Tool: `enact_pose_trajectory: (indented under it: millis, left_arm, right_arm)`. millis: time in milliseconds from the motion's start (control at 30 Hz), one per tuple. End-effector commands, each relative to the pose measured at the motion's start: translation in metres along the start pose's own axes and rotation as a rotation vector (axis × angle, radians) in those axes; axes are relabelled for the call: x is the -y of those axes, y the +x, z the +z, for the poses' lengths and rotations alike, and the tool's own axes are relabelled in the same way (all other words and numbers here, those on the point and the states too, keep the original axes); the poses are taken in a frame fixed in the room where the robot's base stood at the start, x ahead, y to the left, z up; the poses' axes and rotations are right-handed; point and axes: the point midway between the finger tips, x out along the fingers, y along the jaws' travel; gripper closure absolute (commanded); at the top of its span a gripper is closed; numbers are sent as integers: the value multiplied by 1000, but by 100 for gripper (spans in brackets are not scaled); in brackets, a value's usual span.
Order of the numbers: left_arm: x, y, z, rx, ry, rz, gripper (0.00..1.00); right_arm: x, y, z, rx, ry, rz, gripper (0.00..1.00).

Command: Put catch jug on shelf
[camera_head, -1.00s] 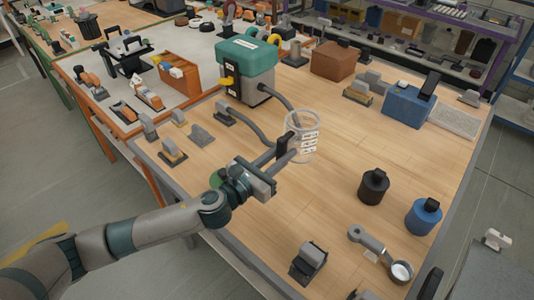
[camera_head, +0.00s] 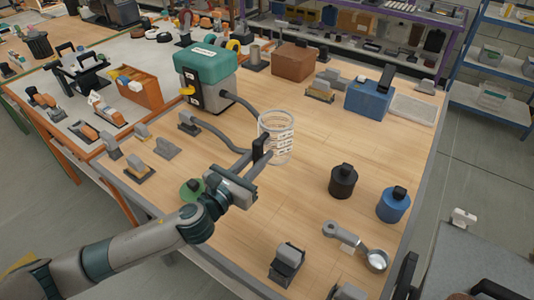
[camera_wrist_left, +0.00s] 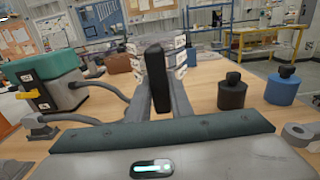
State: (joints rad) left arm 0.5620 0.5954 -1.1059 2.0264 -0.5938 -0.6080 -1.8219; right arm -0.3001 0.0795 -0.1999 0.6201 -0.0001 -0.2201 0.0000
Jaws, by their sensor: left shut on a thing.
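The catch jug (camera_head: 277,138) is a clear, upright beaker with white label marks. It is on or just above the wooden workbench near the middle; I cannot tell if its base touches. My left gripper (camera_head: 259,152) is shut on its black handle, which also shows in the left wrist view (camera_wrist_left: 154,77). The jug itself (camera_wrist_left: 162,62) is partly hidden behind the handle there. Shelves stand at the back (camera_head: 370,12) and at the right (camera_head: 490,62); I cannot tell which one the task names. Only dark parts that may be my right arm show at the lower right.
The teal-topped feeder (camera_head: 207,75) stands left of the jug, with a grey hose towards it. A blue box (camera_head: 368,100) stands behind.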

Motion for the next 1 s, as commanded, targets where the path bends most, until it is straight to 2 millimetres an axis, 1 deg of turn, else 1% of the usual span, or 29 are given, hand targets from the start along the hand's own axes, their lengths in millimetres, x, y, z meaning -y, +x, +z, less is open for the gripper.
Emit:
enact_pose_trajectory:
  millis: [167,267,467,800,900,1000]
  left_arm:
    - [-5,-13,6,1,-5,52,100]
    - [-12,-25,11,0,-5,103,100]
    - [-37,-60,19,-1,-7,242,100]
    - [-87,-130,26,-1,-3,481,100]
    - [-96,-146,26,-1,-2,527,100]
    - [-102,-156,27,1,-1,557,100]
  right_arm:
    - [0,2,0,0,0,0,69]
    - [0,3,0,0,0,0,69]
    - [0,5,0,0,0,0,69]
    - [0,9,1,0,0,0,69]
    - [0,9,1,0,0,0,69]
    - [0,10,1,0,0,0,69]
